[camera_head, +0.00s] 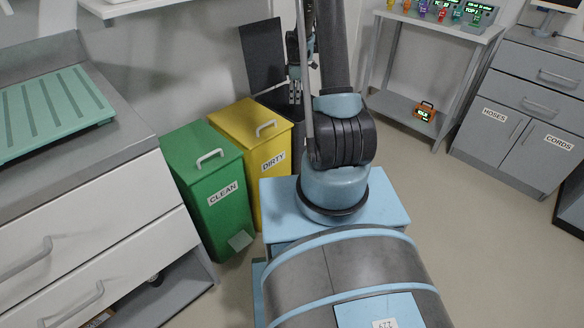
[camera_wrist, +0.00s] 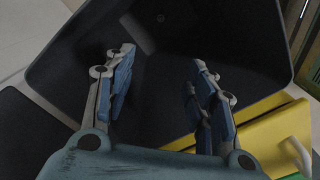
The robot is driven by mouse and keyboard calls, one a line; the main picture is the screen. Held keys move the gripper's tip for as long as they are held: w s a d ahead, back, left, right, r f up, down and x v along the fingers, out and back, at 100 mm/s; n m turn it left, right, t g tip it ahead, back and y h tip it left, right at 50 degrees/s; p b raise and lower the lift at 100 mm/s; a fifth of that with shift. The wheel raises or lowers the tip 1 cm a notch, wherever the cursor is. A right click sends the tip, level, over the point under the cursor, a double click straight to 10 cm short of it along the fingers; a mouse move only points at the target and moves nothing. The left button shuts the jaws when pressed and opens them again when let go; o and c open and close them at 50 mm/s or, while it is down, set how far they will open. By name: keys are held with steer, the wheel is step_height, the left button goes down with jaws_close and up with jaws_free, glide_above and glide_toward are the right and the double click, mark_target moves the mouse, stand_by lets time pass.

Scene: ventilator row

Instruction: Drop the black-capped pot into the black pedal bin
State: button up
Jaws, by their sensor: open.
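The black pedal bin (camera_wrist: 245,60) fills most of the wrist view, seen from above into its dark inside. In the head view its raised black lid (camera_head: 262,55) stands behind the yellow bin, and its body is mostly hidden. My gripper (camera_wrist: 162,57) is over the bin's mouth, with its two blue-padded fingers spread apart and nothing between them. A dim greyish shape (camera_wrist: 138,32) shows deep inside the bin; it may be the black-capped pot, but it is too dark to tell. No pot is clearly visible elsewhere.
A yellow DIRTY bin (camera_head: 273,160) and a green CLEAN bin (camera_head: 222,190) stand shut beside the black bin. A drawer counter (camera_head: 110,215) is at left. A shelf table (camera_head: 420,22) holding small coloured items and a grey cabinet (camera_head: 520,110) stand at right. Floor at right is clear.

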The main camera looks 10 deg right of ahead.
step_height(320, 180, up, 11)
steer(key=shift+f, duration=0.15)
stand_by(0.4)
